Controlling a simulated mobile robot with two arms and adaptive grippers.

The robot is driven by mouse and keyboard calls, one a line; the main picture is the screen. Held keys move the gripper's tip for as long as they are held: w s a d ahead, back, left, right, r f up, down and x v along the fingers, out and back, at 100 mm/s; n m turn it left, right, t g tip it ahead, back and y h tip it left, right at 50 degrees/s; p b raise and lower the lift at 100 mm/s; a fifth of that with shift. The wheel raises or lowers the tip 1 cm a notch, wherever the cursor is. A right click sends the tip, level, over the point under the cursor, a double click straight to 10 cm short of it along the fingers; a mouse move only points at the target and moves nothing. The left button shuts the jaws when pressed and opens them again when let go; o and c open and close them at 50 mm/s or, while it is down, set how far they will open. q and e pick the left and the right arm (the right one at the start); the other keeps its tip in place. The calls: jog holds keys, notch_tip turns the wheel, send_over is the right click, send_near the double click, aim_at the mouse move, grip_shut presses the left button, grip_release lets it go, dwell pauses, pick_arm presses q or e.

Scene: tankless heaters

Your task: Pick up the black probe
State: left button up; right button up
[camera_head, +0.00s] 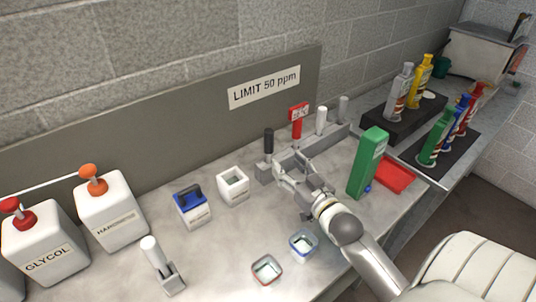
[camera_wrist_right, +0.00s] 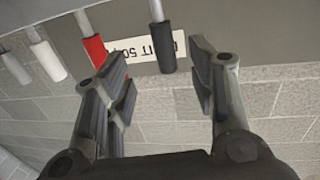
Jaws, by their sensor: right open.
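The black probe (camera_head: 268,140) stands upright at the left end of a grey rack (camera_head: 318,142) on the bench, beside a red probe (camera_head: 297,128) and white and grey ones. In the right wrist view the black probe (camera_wrist_right: 167,46) hangs in the upper middle, beyond the fingertips and between their lines. My right gripper (camera_head: 283,168) is open and empty, just right of and in front of the black probe; its two fingers (camera_wrist_right: 160,70) are spread apart in the wrist view. My left gripper is not in view.
Two small open containers (camera_head: 267,269) sit at the front. Large white jugs (camera_head: 112,212) stand at the left.

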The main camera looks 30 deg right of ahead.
aim_at(271, 147)
jog(key=w, duration=0.2)
jog(key=w+p, duration=0.1)
jog(key=w, duration=0.2)
jog(key=shift+w+d+f, duration=0.1)
jog(key=shift+w+d, duration=0.1)
jog(key=shift+w, duration=0.1)
jog(key=w, duration=0.1)
jog(key=w+p, duration=0.1)
jog(key=w, duration=0.2)
jog(key=shift+w+r, duration=0.2)
jog(key=shift+r, duration=0.1)
jog(key=shift+w, duration=0.4)
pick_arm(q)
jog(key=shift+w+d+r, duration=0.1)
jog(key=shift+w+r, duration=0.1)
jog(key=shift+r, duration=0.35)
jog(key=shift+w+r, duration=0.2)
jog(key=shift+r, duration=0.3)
pick_arm(e)
jog(key=shift+s, duration=0.1)
jog(key=c, duration=1.1)
